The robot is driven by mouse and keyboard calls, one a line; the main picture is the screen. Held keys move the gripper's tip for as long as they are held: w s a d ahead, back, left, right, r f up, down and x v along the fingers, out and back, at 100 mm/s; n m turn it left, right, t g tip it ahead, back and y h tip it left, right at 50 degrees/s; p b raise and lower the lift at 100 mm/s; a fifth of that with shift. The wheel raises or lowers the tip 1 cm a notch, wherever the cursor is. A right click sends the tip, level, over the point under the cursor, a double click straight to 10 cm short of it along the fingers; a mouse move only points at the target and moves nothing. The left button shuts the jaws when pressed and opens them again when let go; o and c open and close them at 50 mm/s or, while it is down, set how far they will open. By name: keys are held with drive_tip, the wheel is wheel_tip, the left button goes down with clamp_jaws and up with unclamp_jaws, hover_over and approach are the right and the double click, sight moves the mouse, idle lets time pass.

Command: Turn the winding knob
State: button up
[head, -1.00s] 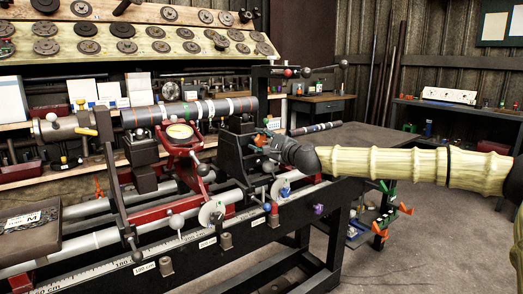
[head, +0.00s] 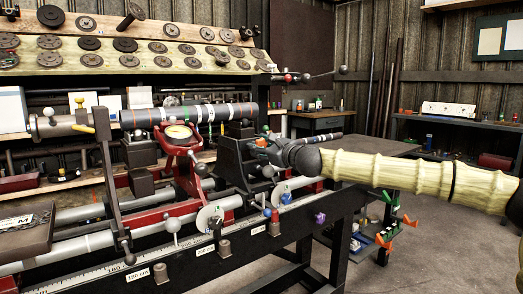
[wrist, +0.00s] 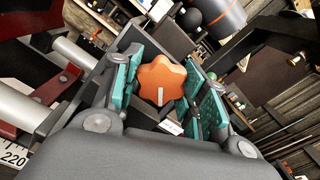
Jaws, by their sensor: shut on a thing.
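The orange winding knob (wrist: 161,80) has a lobed rim and a white line on its face, pointing down in the wrist view. My gripper (wrist: 163,83) has its green-padded fingers on either side of the knob and is shut on it. In the head view my gripper (head: 268,152) is at the black carriage block (head: 236,160) on the lathe bed. There the knob is only a small patch of orange, mostly hidden by my gripper.
The long driveshaft (head: 172,114) lies above the bed, left of my gripper. A dark table (head: 375,143) stands behind my arm. Open floor (head: 440,240) lies at right.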

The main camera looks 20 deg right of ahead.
idle(0.4)
drive_tip(key=o, duration=1)
drive_tip(key=shift+o, duration=0.2)
drive_tip(key=v, duration=1.2)
drive_tip(key=shift+d, duration=0.15)
